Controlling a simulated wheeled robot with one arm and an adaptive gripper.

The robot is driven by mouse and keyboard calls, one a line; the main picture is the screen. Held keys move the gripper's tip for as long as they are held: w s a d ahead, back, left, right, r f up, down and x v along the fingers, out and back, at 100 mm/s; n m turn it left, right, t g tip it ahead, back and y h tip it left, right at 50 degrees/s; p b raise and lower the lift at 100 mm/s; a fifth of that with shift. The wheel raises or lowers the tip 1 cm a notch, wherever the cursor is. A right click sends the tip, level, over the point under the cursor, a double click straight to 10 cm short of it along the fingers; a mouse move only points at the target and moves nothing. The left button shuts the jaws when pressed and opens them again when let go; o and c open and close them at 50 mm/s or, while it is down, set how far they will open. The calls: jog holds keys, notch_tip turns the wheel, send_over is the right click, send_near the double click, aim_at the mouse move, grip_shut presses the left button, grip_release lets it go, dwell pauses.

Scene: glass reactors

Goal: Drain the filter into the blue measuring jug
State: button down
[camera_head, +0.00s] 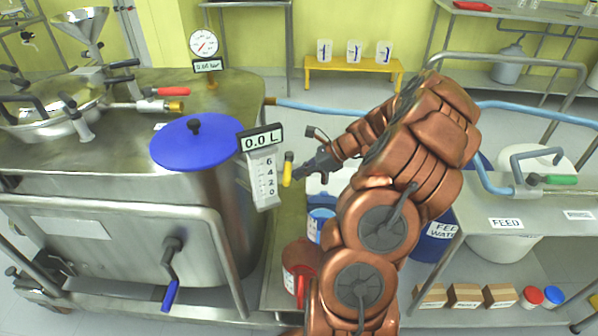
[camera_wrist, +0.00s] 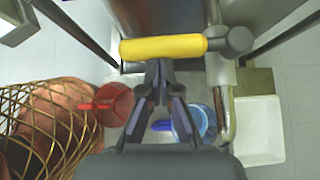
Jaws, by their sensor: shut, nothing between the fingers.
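A yellow valve handle (camera_head: 287,170) sits to the right of a steel vessel with a blue lid (camera_head: 196,146); I cannot tell for sure which vessel is the filter. In the wrist view the handle (camera_wrist: 163,48) lies level across the picture, with a steel pipe (camera_wrist: 225,100) running down at its right. The blue measuring jug (camera_head: 320,224) stands below the handle; it also shows in the wrist view (camera_wrist: 206,122), partly behind my finger and beside the pipe. My gripper (camera_wrist: 160,66) is shut and empty, fingertips at the handle's near edge; contact is unclear.
A red jug (camera_head: 300,268) stands close to the blue jug. A level readout (camera_head: 262,142) shows 0.0 L. A blue hose (camera_head: 340,112) crosses behind my arm. A steel bench (camera_head: 530,221) is at the right.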

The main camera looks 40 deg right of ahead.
jog(key=s+d+r+p, duration=0.2)
jog(key=s+d+r, duration=0.3)
jog(key=s+d, duration=0.3)
jog(key=shift+s+r, duration=0.2)
jog(key=shift+r, duration=0.2)
